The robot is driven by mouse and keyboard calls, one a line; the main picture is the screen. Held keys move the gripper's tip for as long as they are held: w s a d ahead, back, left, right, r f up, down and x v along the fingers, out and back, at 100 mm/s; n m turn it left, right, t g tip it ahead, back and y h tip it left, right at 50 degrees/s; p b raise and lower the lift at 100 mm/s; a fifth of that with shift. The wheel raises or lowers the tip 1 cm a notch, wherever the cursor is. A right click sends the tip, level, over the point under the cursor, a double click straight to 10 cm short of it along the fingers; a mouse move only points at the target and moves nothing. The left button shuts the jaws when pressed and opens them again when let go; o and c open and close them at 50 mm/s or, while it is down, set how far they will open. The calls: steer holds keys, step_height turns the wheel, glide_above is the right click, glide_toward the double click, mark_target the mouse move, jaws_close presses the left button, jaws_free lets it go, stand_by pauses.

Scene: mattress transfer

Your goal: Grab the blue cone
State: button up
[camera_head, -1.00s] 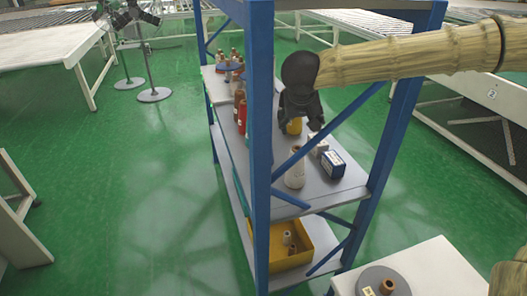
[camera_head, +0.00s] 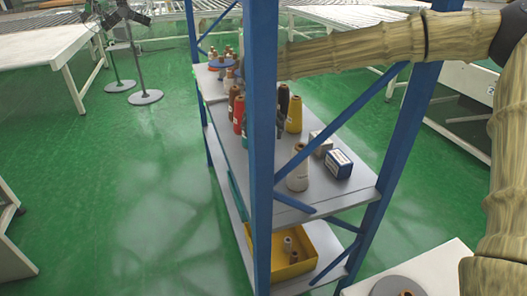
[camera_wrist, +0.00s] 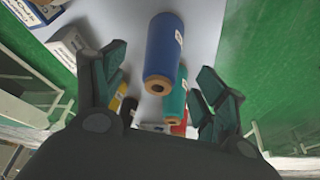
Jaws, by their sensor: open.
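A blue cone (camera_wrist: 165,48) with a white label and a brown end lies between the two fingers of my gripper (camera_wrist: 160,88) in the wrist view. The fingers are spread apart, with a visible gap on each side of the cone. A teal cone (camera_wrist: 177,98) shows just below it in the picture. In the head view the blue cone does not show, and my gripper is hidden behind the blue shelf post, where my arm passes from the right.
The shelf (camera_head: 335,190) holds a yellow cone (camera_head: 294,116), a white cone (camera_head: 298,172), a red cone (camera_head: 239,116) and a blue-and-white box (camera_head: 339,163). A yellow bin (camera_head: 315,245) sits on the lower level. Blue posts (camera_head: 262,200) and braces frame the shelf.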

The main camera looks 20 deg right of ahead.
steer(key=shift+p+x, duration=0.4)
steer(key=shift+x, duration=4.15)
steer(key=shift+w+a, duration=0.15)
steer(key=shift+r, duration=0.1)
steer(key=c, duration=1.3)
